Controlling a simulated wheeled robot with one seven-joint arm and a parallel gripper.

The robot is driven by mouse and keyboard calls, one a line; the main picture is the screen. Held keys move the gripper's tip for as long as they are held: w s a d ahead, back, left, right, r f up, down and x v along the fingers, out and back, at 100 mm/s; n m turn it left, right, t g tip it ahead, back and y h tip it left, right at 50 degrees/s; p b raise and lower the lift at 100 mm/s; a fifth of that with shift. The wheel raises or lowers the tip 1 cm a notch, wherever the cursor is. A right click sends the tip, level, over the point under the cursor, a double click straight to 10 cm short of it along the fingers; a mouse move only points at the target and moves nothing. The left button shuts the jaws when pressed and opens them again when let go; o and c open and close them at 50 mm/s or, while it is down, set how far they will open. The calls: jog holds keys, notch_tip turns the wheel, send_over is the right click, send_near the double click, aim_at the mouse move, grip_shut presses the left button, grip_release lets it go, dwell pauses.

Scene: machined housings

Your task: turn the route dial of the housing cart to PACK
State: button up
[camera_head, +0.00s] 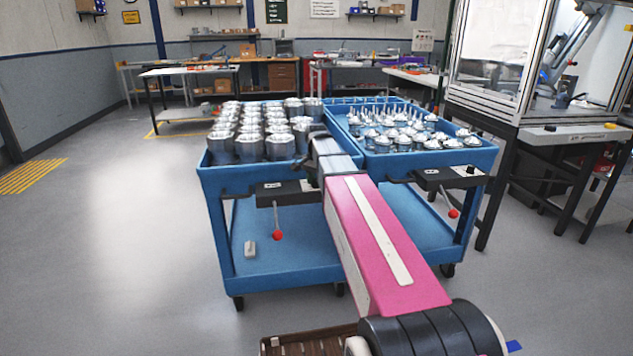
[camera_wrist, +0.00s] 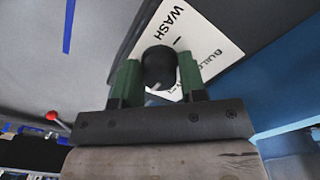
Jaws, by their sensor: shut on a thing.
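The housing cart (camera_head: 215,185) is blue, with rows of grey metal housings (camera_head: 250,135) on its top tray. A black control box (camera_head: 283,193) hangs on its front. In the wrist view the route dial (camera_wrist: 158,66) is a round black knob on a white label (camera_wrist: 225,48). The label reads WASH and, partly legible, BUILD; the word PACK does not show. My gripper (camera_wrist: 157,76) is shut on the dial, with one green finger on each side. The dial's pointing direction cannot be told.
A second blue cart (camera_head: 485,165) with metal parts stands close on the right. Red-knobbed levers hang below both control boxes, the left one (camera_head: 277,235) near my gripper. A machine enclosure (camera_head: 490,60) stands at right. The floor (camera_head: 110,240) at left is clear.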

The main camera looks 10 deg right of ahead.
aim_at(316, 179)
dwell(0.3)
jog(key=o, duration=0.9)
notch_tip(316, 179, up, 11)
jog(key=shift+f, duration=0.1)
